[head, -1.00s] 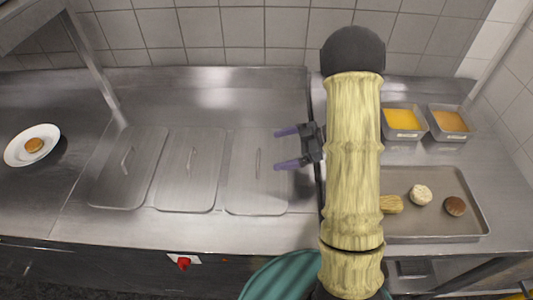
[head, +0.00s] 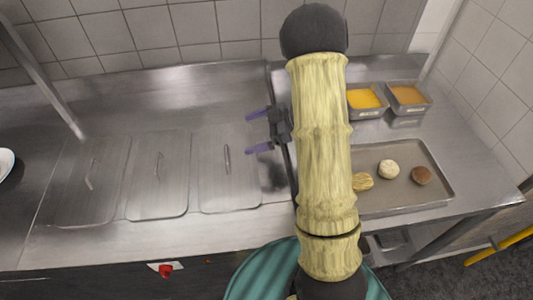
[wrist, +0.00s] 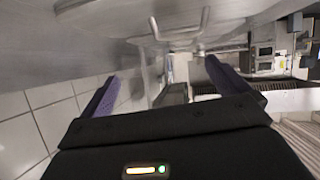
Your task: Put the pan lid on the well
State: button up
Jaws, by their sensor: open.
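Three flat steel pan lids lie side by side on the counter in the head view: the left lid (head: 108,190), the middle lid (head: 172,190) and the right lid (head: 240,185). Each has a thin bar handle. No open well shows, and what is under the lids is hidden. My gripper (head: 258,131) is open and empty, with purple fingers pointing left. In the picture it is above and right of the right lid's handle (head: 227,159); its height is hard to judge. In the wrist view, a blurred metal handle (wrist: 180,40) shows beyond the spread fingers.
A baking tray (head: 430,198) with several round items stands on the right. Behind it are a yellow-filled pan (head: 366,100) and an orange-filled pan (head: 408,96). A white plate (head: 5,163) is at the left edge. A slanted metal post (head: 45,85) rises at left.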

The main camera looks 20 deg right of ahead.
jog(key=w+d+r+m+t+h, duration=0.4)
jog(key=r+m+t+h, duration=0.15)
jog(key=m+h, duration=0.35)
jog(key=s+a+f+m+g+h, duration=0.1)
jog(key=s+a+m+g, duration=0.1)
jog(key=s, duration=0.7)
jog(key=s+a+f+m+g+h, duration=0.1)
jog(key=s+m+g, duration=0.3)
jog(key=s, duration=0.6)
jog(key=shift+s+a+f+g+h, duration=0.2)
jog(key=shift+s+a+g+h, duration=0.05)
jog(key=shift+a+g+h, duration=0.4)
jog(key=shift+w+p+v, duration=0.25)
jog(key=shift+p+v, duration=0.9)
jog(key=shift+p, duration=0.05)
jog(key=shift+r, duration=0.1)
jog(key=shift+c, duration=0.4)
